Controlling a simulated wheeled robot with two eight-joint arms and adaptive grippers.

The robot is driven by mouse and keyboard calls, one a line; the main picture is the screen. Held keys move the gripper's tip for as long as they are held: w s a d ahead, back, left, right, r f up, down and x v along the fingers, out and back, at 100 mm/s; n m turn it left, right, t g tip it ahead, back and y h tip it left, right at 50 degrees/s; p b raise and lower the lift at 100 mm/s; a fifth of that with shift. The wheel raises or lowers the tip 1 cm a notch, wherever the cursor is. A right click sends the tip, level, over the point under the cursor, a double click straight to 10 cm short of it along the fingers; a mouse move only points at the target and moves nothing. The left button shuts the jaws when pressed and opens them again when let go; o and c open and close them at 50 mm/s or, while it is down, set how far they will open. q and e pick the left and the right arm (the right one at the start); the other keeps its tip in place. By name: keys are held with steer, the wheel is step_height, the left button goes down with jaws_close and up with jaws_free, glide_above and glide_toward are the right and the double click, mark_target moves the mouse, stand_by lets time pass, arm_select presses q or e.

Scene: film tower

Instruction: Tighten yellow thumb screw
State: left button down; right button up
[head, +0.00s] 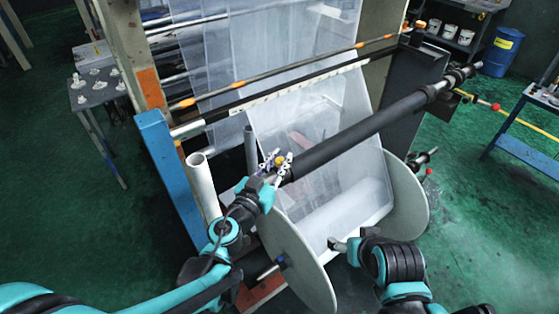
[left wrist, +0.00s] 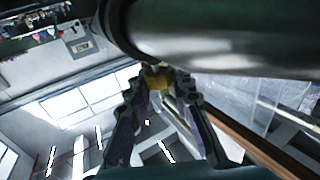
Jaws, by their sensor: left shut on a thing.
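The yellow thumb screw (head: 279,160) is small and sits at the near left end of the long black roller bar (head: 350,135). My left gripper (head: 279,166) is at the screw with its fingers closed around it. In the left wrist view the yellow screw (left wrist: 157,77) shows between the two fingertips of my left gripper (left wrist: 158,82), just under the thick dark bar (left wrist: 220,40). The fingers hide part of the screw. My right gripper (head: 338,245) is in front of the film roll, beside the flange, and its fingers are too unclear to judge.
A roll of clear film (head: 345,210) lies between two large pale round flanges (head: 296,262). A white upright pipe (head: 203,185) and a blue post (head: 168,180) stand left of my left gripper. A blue bench (head: 530,140) stands at the right; green floor there is open.

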arm_select(q)
steer(key=m+g+h, duration=0.2)
steer(key=h, duration=0.1)
steer(key=m+g+h+b, duration=0.1)
steer(key=m+g+h, duration=0.2)
steer(key=shift+w+a+f, duration=0.1)
steer(key=shift+w, duration=0.05)
steer(key=shift+m+g+h+b, duration=0.35)
steer(key=shift+m+g+h, duration=0.5)
steer(key=shift+g, duration=0.45)
steer(key=shift+m+g+h+b, duration=0.35)
steer(key=shift+m+g+h, duration=0.2)
steer(key=shift+m+g, duration=0.65)
steer(key=c, duration=1.3)
jaws_free()
steer(key=shift+d, duration=0.2)
steer(key=v, duration=1.2)
steer(key=shift+a, duration=0.1)
